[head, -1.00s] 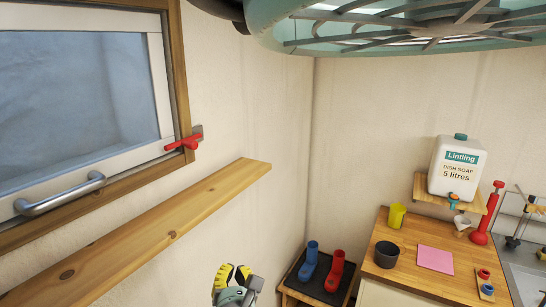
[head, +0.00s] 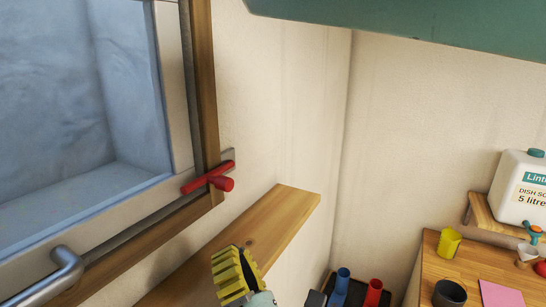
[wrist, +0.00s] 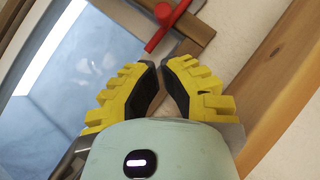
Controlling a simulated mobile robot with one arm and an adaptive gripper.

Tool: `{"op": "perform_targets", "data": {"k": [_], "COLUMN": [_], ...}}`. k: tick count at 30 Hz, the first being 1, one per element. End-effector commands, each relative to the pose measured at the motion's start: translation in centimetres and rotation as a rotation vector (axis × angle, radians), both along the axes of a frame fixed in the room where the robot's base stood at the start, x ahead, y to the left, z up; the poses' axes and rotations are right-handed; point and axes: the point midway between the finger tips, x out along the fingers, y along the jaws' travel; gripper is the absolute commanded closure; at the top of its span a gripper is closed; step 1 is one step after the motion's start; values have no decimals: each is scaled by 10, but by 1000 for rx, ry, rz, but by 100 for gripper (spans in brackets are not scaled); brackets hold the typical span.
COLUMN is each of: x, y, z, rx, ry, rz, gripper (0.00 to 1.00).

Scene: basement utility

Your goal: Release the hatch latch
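The hatch (head: 178,95) is a pale-framed glazed panel set in a wooden surround at the left of the head view. It sits in its frame, with a metal bar handle (head: 52,276) at its lower edge. The red latch (head: 208,178) sits at its lower right corner, with its bar lying across the frame edge and a round knob facing me. The latch also shows at the top of the wrist view (wrist: 164,30). My gripper (wrist: 160,64) has yellow ribbed fingers, a gap between them and nothing held. It is apart from the latch, below it in the head view (head: 242,270).
A wooden shelf (head: 268,224) juts from the wall just right of and below the latch, close to my gripper. A green overhead fixture (head: 420,28) hangs at the top. A counter (head: 440,262) with a soap container (head: 520,188) stands at the right.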

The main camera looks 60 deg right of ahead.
Motion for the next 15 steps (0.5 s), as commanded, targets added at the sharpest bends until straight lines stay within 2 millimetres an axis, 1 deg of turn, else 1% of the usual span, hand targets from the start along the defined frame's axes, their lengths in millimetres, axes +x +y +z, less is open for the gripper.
{"op": "perform_targets", "data": {"k": [10,13,15], "x": [1,5,11], "y": [0,-2,-5], "z": [1,5,11], "rx": [0,-1,-1], "ry": [0,-1,-2], "rz": [2,4,6], "gripper": [100,100,100]}}
